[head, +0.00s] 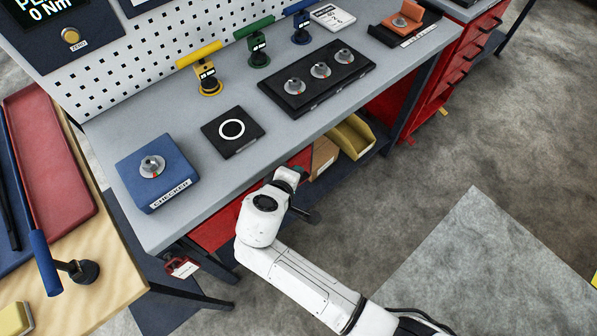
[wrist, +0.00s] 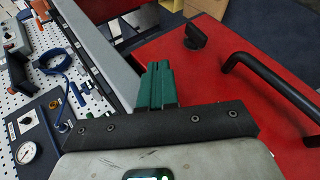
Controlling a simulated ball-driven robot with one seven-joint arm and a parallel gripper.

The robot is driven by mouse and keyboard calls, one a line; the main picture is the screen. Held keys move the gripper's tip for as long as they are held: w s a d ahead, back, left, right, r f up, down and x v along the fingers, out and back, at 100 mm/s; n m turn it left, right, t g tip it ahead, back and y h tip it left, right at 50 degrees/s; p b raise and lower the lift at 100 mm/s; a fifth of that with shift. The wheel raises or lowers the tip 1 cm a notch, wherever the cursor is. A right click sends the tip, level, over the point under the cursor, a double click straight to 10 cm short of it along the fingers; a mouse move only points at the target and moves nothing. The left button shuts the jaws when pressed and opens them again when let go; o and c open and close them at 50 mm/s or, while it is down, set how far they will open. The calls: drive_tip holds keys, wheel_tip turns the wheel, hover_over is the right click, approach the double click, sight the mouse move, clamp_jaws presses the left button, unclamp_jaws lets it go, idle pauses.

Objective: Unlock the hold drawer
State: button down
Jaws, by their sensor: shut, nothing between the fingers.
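A red drawer front (wrist: 215,75) fills the right of the wrist view. It carries a black turn-knob or latch (wrist: 197,37) and a black bar handle (wrist: 272,82). My gripper's green fingers (wrist: 156,78) are shut together and empty. In the picture they lie below and left of the knob, with a visible gap between. I cannot tell whether they touch the drawer front. In the head view, part of the red front (head: 212,232) shows under the bench edge; my arm hides some of it. The knob cannot be made out there.
The grey bench top (head: 200,120) overhangs the red front. On it are a blue checker box (head: 140,185), a black ringed pad (head: 215,140) and a black block with several dials (head: 305,95). A yellow bin (head: 350,143) sits below. Floor is clear at right.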

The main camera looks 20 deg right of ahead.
drive_tip(key=v, duration=0.6)
drive_tip(key=shift+s+a, duration=0.2)
drive_tip(key=shift+s, duration=0.1)
drive_tip(key=shift+d+r, duration=0.1)
drive_tip(key=s+d+f+m+g+y, duration=0.3)
drive_tip(key=s+d+f+m+g, duration=0.25)
drive_tip(key=s+d, duration=0.65)
drive_tip(key=s+d+m+g+y, duration=0.1)
drive_tip(key=s+d+m+y, duration=0.2)
drive_tip(key=s, duration=0.7)
drive_tip(key=shift+s+d+r+y, duration=0.35)
drive_tip(key=shift+d+y, duration=0.25)
drive_tip(key=shift+d, duration=0.4)
